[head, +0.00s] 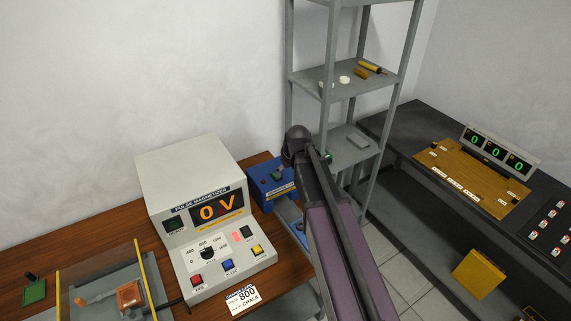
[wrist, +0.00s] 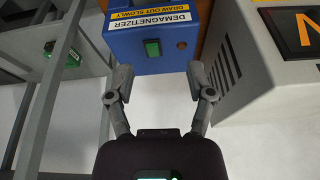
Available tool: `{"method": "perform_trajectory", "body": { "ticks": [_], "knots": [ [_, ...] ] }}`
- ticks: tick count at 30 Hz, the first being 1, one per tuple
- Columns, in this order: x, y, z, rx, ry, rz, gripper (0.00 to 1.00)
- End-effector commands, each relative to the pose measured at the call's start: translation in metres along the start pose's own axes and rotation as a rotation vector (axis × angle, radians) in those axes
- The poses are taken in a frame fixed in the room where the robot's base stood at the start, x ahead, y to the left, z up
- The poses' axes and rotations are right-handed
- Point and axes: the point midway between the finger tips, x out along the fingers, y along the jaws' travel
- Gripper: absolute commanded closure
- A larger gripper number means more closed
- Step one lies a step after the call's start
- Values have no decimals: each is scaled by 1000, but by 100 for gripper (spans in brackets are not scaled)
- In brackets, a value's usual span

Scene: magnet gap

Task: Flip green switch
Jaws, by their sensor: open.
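A green switch (wrist: 152,47) sits on the face of the blue demagnetizer box (wrist: 165,20) in the wrist view, just beyond my fingertips. My gripper (wrist: 160,78) is open and empty, its two fingers spread to either side below the switch; I see no contact with it. In the head view the blue box (head: 268,183) stands at the right end of the wooden bench, partly behind my arm. My gripper cannot be made out there, and the switch is not clear. Another green block with a dark lever (head: 34,291) stands at the far left of the bench.
The white pulse magnetizer (head: 190,185) reads 0 V and stands left of the blue box; it is close on the right in the wrist view (wrist: 265,75). A grey shelf rack (head: 345,95) stands behind my arm. A black bench (head: 410,125) is on the right.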

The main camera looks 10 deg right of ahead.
Motion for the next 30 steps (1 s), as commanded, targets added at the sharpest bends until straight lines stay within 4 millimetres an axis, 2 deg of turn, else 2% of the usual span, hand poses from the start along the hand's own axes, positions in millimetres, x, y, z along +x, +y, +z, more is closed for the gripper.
{"method": "perform_trajectory", "body": {
  "ticks": [1, 30],
  "knots": [
    [0, -4, 10, 8, -12, 0, 31],
    [-10, -47, 138, 188, -235, 37, 31]
  ]
}}
